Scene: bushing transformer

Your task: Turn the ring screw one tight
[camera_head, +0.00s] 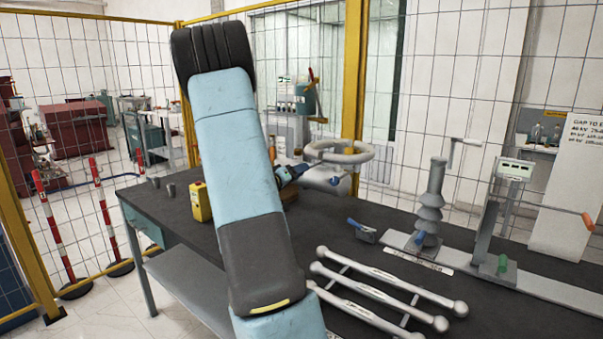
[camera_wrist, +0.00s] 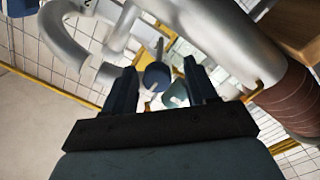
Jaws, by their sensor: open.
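A thick grey metal ring (camera_head: 340,151) stands above the table behind my arm in the head view. In the wrist view a curved silver ring tube (camera_wrist: 62,40) fills the upper left, and a silver cylinder (camera_wrist: 225,35) crosses the upper right, above a brown ribbed insulator (camera_wrist: 292,95). My gripper (camera_wrist: 158,70) is open, its two dark fingers pointing toward the gap between tube and cylinder. A small blue round shape (camera_wrist: 157,76) shows between the fingers; I cannot tell whether it is ring screw one or background. My arm hides much of this area in the head view.
The dark table (camera_head: 400,270) carries silver rods (camera_head: 390,278), a ribbed grey insulator (camera_head: 430,205), a blue-handled tool (camera_head: 362,231) and a yellow box (camera_head: 200,202). A stand with a green-handled clamp (camera_head: 490,235) is at right. A yellow-framed mesh fence (camera_head: 355,80) runs behind.

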